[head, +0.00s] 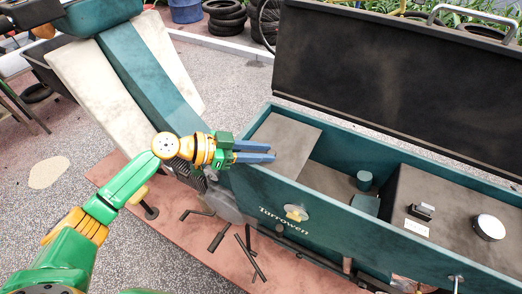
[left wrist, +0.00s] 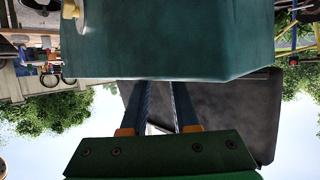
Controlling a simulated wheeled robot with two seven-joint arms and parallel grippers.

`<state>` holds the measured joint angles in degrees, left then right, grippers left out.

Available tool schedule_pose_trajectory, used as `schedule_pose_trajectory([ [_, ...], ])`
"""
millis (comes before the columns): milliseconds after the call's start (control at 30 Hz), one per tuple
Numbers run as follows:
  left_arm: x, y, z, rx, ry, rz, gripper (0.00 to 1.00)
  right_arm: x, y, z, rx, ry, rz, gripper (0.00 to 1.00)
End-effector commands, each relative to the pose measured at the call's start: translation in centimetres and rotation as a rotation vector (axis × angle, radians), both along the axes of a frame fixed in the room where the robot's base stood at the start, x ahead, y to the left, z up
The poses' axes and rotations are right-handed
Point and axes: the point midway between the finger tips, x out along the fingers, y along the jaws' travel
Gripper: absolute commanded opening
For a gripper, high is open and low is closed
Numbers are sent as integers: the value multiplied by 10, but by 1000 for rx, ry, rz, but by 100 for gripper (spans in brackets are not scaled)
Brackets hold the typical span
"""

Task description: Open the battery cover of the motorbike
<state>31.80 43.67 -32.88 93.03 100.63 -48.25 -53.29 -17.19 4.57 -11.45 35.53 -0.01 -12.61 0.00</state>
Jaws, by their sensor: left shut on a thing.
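I cannot tell which part is the battery cover. A teal and cream body part (head: 130,75), perhaps of the motorbike, is at upper left. My left gripper (head: 273,151) reaches over the box's left end, beside a grey-brown panel (head: 282,143). In the left wrist view its blue fingers (left wrist: 162,84) are slightly apart beside the box's edge (left wrist: 165,45). The thing held between them is not clear. My right gripper is not in view.
Loose tools (head: 251,255) lie on the reddish ground mat (head: 195,245) in front of the box. Inside the box are a small teal cylinder (head: 364,181) and a raised panel bearing a white round part (head: 489,227). Tyres (head: 225,18) stand behind.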

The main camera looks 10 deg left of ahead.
Motion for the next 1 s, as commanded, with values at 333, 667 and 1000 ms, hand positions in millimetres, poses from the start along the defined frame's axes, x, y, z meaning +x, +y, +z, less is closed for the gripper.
schedule_pose_trajectory([
  [333, 7, -2, 26, -4, -7, 1, 0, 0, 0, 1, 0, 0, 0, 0],
  [667, 25, -8, 66, -5, -7, 3, 0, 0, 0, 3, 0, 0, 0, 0],
  [1000, 44, -14, 90, -5, -4, 1, 0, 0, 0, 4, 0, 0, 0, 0],
])
